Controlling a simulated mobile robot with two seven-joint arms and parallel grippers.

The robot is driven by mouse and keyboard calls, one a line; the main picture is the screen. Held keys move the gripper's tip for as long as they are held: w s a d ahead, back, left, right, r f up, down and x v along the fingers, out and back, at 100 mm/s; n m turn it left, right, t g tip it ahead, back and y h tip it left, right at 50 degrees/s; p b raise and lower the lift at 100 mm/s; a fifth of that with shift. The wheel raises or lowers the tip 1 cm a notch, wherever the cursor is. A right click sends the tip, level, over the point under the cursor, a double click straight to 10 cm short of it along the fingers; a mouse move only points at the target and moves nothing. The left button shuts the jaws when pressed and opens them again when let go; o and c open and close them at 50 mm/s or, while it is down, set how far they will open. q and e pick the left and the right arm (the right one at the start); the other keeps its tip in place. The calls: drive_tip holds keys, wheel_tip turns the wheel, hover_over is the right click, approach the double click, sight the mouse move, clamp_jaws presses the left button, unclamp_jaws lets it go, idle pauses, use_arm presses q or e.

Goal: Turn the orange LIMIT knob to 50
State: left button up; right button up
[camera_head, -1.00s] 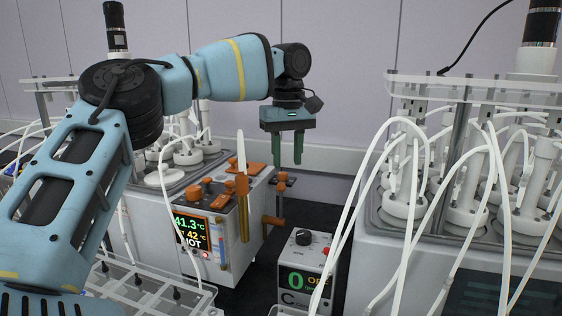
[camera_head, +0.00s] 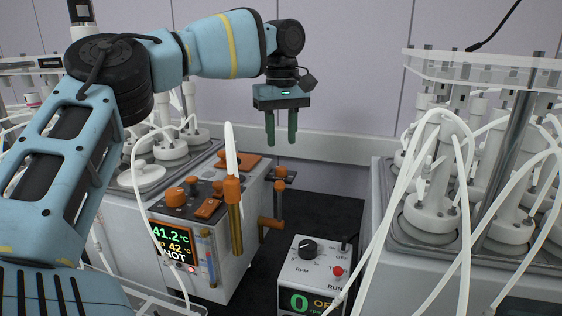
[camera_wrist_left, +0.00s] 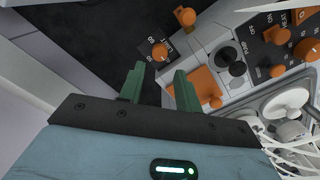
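The orange LIMIT knob (camera_wrist_left: 160,51) sits on a dark plate with scale numbers around it in the left wrist view, beyond my fingertips. Its pointer setting is too small to read. In the head view the small orange knob (camera_head: 281,172) on a dark plate at the heater bath's back right appears to be the same one. My left gripper (camera_head: 281,142) hangs above it, fingers pointing down, apart and empty. In the wrist view the left gripper (camera_wrist_left: 157,78) shows a clear gap between its green fingers. My right gripper is not in view.
The heater bath's display (camera_head: 174,246) reads 41.2 °C, set 42. An orange-capped post with a white tube (camera_head: 233,190) stands near the knob. A stirrer control box (camera_head: 312,270) is at the front right. Reactors with white tubes (camera_head: 430,190) fill the right.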

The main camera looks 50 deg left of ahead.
sight(281, 168)
use_arm(q)
wheel_tip(281, 168, down, 7)
drive_tip(key=shift+a+f, duration=0.1)
drive_tip(key=shift+f, duration=0.05)
idle(0.4)
drive_tip(key=c, duration=0.7)
